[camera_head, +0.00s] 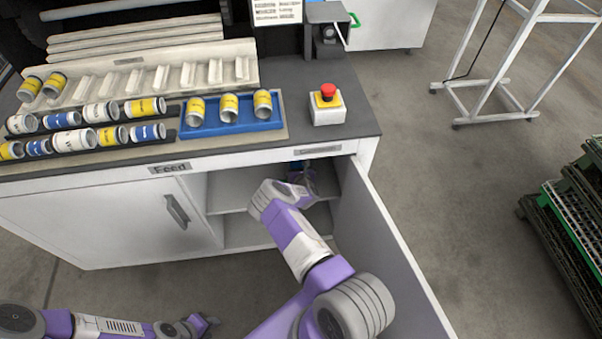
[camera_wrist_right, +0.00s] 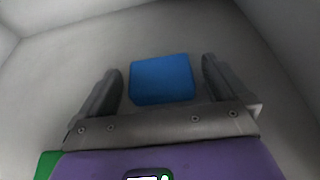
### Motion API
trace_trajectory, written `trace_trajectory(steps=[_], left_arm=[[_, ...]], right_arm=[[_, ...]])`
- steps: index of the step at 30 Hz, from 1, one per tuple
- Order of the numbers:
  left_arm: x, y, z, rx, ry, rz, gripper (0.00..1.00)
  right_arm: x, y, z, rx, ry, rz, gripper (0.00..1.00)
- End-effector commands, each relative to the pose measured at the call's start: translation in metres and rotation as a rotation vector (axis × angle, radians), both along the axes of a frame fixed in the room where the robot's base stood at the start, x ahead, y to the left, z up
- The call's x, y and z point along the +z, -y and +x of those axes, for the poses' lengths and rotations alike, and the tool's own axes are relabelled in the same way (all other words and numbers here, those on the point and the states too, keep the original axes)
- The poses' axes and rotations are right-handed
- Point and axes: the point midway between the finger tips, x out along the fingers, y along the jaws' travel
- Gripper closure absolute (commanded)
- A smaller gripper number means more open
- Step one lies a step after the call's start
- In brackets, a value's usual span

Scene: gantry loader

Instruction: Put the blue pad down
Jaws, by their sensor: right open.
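The blue pad (camera_wrist_right: 162,79) lies flat on a pale surface in the right wrist view. It sits between the spread fingers of my right gripper (camera_wrist_right: 163,85), with a gap on each side. My right gripper is open and not holding it. In the head view my right arm reaches into the open cabinet (camera_head: 235,185) under the worktop, and its gripper (camera_head: 303,178) is small and partly hidden there. My left gripper (camera_head: 208,323) is low at the left, away from the cabinet; its fingers are too small to judge.
The open cabinet door (camera_head: 395,255) stands to the right of my right arm. The worktop above bears a blue tray (camera_head: 235,127) with yellow-labelled cans, racks of more cans, and a red stop button (camera_head: 327,92). Pale walls close in around the pad. Stacked crates (camera_head: 570,220) stand far right.

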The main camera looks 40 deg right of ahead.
Motion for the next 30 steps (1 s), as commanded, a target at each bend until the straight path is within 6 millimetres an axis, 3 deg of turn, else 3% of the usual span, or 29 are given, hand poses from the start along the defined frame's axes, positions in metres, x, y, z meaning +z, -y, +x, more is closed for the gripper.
trace_trajectory(steps=[6,15,21,30], left_arm=[[0.029,0.0,0.0,0.0,0.001,0.0,0.65],[0.051,0.0,0.0,0.0,0.001,0.0,0.65],[0.055,0.0,0.0,0.0,0.0,0.0,0.65],[0.054,0.0,0.0,0.0,0.0,0.0,0.65]], right_arm=[[0.02,-0.021,-0.034,-0.002,-0.003,0.001,0.0],[0.037,-0.048,-0.078,0.0,-0.001,0.0,0.0],[0.04,-0.055,-0.089,0.0,0.0,-0.001,0.0],[0.039,-0.055,-0.089,0.001,0.0,0.0,0.0]])
